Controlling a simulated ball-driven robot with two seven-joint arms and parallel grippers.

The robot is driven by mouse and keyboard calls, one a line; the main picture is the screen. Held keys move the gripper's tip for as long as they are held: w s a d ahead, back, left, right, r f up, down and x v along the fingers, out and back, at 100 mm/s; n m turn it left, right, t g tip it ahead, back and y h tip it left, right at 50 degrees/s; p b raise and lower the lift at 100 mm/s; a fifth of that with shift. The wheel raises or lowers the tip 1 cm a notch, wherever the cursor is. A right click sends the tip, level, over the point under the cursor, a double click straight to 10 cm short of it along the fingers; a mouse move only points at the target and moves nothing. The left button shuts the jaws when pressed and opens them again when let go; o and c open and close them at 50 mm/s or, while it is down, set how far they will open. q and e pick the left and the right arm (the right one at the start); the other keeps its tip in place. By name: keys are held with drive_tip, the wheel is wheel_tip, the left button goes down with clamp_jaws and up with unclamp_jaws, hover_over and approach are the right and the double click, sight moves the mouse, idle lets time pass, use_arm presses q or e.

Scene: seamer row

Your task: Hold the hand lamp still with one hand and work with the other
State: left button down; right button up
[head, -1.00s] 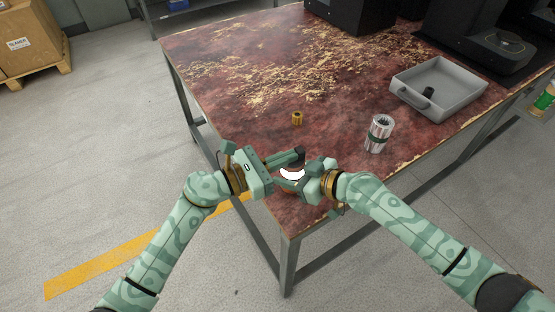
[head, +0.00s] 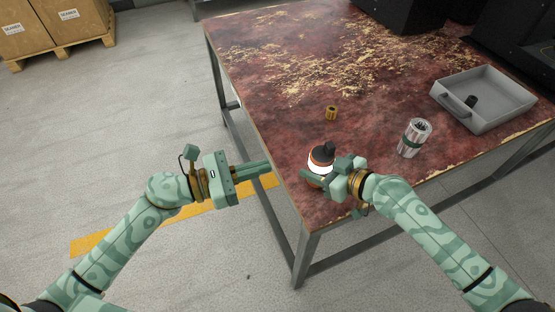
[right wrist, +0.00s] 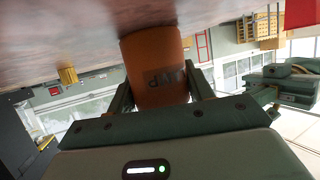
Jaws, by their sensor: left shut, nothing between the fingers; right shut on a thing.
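The hand lamp (head: 321,155) stands near the table's front-left corner, with an orange body, a glowing white band and a black top. My right gripper (head: 326,172) is shut on it from the right. In the right wrist view, the orange lamp body (right wrist: 155,62) with dark lettering, appearing inverted, sits between the two fingers. The gripper hides part of the lamp in the head view. My left gripper (head: 270,167) is shut and empty, its fingertips pointing at the lamp from the left, apart from it, around the table's left edge.
A small brass part (head: 331,113) lies behind the lamp; it also shows in the right wrist view (right wrist: 68,75). A grey tray (head: 500,115) holds a dark piece. Black machines (head: 405,12) stand at the back. The table's middle is clear.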

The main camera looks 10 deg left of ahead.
use_arm(q)
drive_tip(key=shift+s+a, duration=0.2)
drive_tip(key=shift+a, duration=0.1)
use_arm(e)
drive_tip(key=o, duration=1.1)
drive_tip(key=shift+o, duration=0.2)
